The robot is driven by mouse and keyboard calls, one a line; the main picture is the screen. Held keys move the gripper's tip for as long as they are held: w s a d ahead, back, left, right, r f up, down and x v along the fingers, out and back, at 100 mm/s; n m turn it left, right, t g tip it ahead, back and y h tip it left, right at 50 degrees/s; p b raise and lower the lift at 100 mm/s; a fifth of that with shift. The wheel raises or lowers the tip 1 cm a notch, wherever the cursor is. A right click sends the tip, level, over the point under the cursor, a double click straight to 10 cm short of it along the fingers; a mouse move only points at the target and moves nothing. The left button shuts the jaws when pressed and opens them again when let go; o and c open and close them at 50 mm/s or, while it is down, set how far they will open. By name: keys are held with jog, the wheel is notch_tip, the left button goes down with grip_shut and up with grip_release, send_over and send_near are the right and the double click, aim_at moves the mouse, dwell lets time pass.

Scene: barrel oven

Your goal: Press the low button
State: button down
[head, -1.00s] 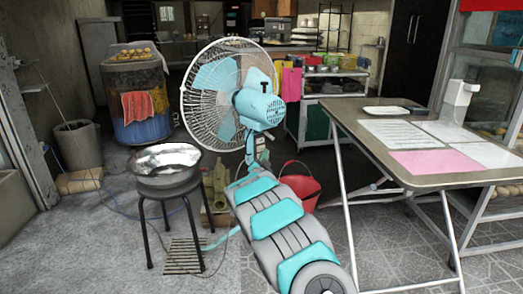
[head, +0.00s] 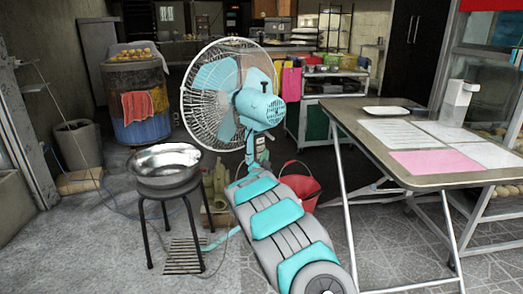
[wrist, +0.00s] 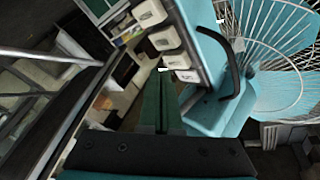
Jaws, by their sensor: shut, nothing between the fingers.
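A teal standing fan (head: 258,105) with a round wire cage stands in the middle of the head view. In the wrist view its teal control panel (wrist: 205,85) carries a row of white buttons, among them an upper one (wrist: 150,12), a middle one (wrist: 165,38) and lower ones (wrist: 176,61) (wrist: 187,76). Their markings are too small to read, so I cannot tell which is low. My gripper (wrist: 163,78) is shut and empty, its dark fingertips close to the lower buttons. I cannot tell whether they touch. In the head view my arm largely hides the gripper and the panel.
The fan's cage (wrist: 280,45) is close at the right of the wrist view. A metal bowl on a stool (head: 165,165) stands left of the fan, and a red bucket (head: 303,186) behind my arm. A folding table (head: 350,112) is at the right.

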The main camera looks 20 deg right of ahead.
jog(key=shift+w, duration=0.1)
jog(key=shift+w+a, duration=0.1)
jog(key=shift+w, duration=0.2)
jog(key=shift+w+a, duration=0.1)
jog(key=shift+w, duration=0.3)
dwell(0.6)
jog(key=shift+s, duration=0.1)
jog(key=shift+s+d+b, duration=0.2)
jog(key=shift+s+b, duration=0.5)
jog(key=shift+b, duration=0.1)
jog(key=shift+s, duration=0.1)
